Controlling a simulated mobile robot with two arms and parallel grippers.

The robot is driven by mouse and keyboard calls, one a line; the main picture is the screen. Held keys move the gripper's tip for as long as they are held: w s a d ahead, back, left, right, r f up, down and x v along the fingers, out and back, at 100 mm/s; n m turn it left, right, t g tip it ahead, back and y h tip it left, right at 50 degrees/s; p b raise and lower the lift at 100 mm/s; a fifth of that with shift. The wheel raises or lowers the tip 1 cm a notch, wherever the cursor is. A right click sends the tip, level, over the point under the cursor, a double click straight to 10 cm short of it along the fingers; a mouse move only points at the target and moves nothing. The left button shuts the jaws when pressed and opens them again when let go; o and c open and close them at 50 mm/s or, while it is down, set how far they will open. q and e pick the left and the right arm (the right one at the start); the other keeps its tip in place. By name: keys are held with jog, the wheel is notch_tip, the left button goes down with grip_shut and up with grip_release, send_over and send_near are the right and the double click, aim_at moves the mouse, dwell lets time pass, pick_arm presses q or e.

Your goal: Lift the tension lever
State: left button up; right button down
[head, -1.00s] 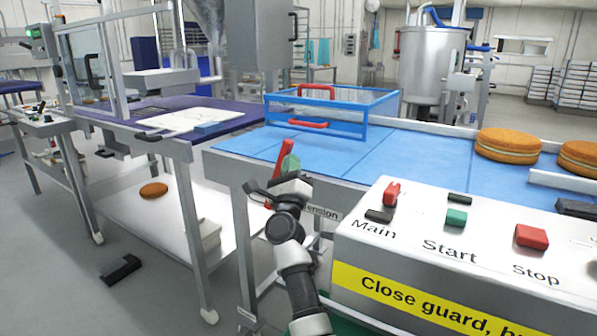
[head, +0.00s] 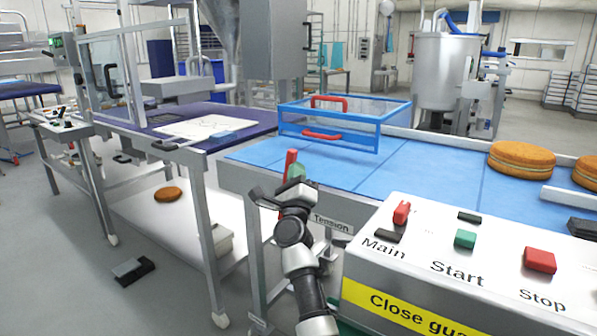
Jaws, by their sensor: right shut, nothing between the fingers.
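The tension lever (head: 291,160) is a red handle at the near left corner of the blue conveyor, by the "Tension" label (head: 331,223). It stands close to upright, and its lower part is hidden behind my right gripper. My right gripper (head: 283,190) is shut and empty, right at the lever in the picture. I cannot tell whether it touches the lever. My left gripper is not in view.
A control box (head: 440,262) with Main, Start and Stop controls stands to the right of my arm. A blue guard (head: 345,120) with red handles sits on the conveyor (head: 400,165). Filled rounds (head: 521,158) lie at the right. A metal table (head: 205,150) stands left.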

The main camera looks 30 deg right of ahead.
jog(key=shift+a+r, duration=0.1)
jog(key=shift+r, duration=0.25)
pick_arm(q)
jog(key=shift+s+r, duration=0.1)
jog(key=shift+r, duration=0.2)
pick_arm(e)
jog(key=v, duration=1.1)
jog(key=shift+f, duration=0.3)
